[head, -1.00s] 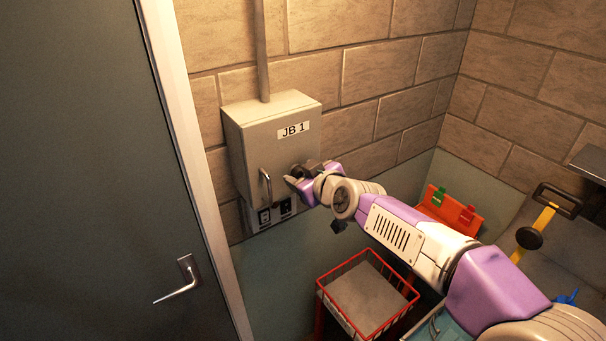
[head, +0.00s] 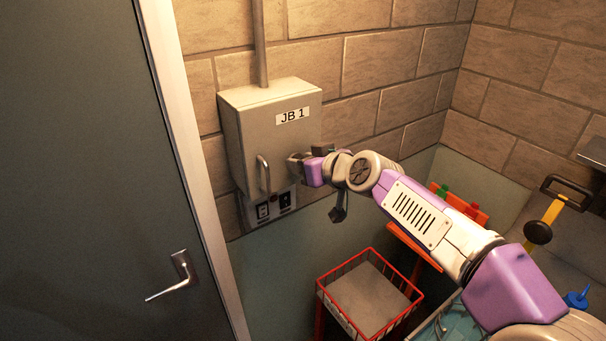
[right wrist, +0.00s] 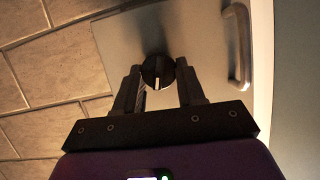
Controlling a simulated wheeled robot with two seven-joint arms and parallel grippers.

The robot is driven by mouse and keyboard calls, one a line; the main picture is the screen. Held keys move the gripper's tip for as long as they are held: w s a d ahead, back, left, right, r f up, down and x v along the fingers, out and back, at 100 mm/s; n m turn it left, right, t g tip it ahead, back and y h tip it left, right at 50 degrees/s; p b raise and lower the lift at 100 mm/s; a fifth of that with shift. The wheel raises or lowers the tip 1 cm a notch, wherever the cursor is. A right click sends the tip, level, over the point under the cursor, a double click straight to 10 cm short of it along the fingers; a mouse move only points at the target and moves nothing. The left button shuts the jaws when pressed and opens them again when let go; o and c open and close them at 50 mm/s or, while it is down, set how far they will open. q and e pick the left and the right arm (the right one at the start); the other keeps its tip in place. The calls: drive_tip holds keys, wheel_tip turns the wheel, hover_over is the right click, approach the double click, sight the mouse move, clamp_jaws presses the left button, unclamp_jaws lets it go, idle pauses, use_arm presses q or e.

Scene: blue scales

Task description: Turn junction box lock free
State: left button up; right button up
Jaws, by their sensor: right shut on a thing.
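The grey junction box (head: 272,150), labelled JB 1, is fixed to the block wall in the head view. Its round black lock knob (right wrist: 157,70) shows in the right wrist view, with a pale line on its face. My right gripper (right wrist: 158,85) is shut on the knob, one finger on each side of it. In the head view my right gripper (head: 298,165) is at the box's front, right of the handle, and hides the knob. The box door looks closed. My left gripper is not in view.
A bar handle (head: 263,175) stands out from the box front, left of my gripper; it also shows in the right wrist view (right wrist: 238,45). A red wire basket (head: 370,295) is below. A grey door (head: 90,170) is at the left.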

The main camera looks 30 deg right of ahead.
drive_tip(key=m+y+b, duration=0.1)
drive_tip(key=b, duration=0.1)
drive_tip(key=m+b, duration=0.1)
drive_tip(key=shift+d+f+m+y+b, duration=0.15)
drive_tip(key=shift+f+m+y+b, duration=0.15)
drive_tip(key=shift+y+b, duration=0.1)
drive_tip(key=m+y+b, duration=0.1)
drive_tip(key=m+b, duration=0.1)
drive_tip(key=b, duration=0.1)
drive_tip(key=shift+d+m+y, duration=0.15)
drive_tip(key=shift+m+y, duration=0.15)
drive_tip(key=shift+d+f+m+t+y+b, duration=0.1)
drive_tip(key=shift+m+t+y+b, duration=0.4)
drive_tip(key=shift+m+b, duration=0.75)
drive_tip(key=shift+d+f+m+t+y+b, duration=0.1)
drive_tip(key=shift+m+t+y+b, duration=0.1)
drive_tip(key=shift+m+y+b, duration=0.85)
drive_tip(key=shift+r+m+h, duration=0.1)
drive_tip(key=shift+m+h, duration=0.15)
drive_tip(key=shift+m, duration=0.25)
drive_tip(key=o, duration=1.1)
drive_tip(key=shift+c, duration=0.2)
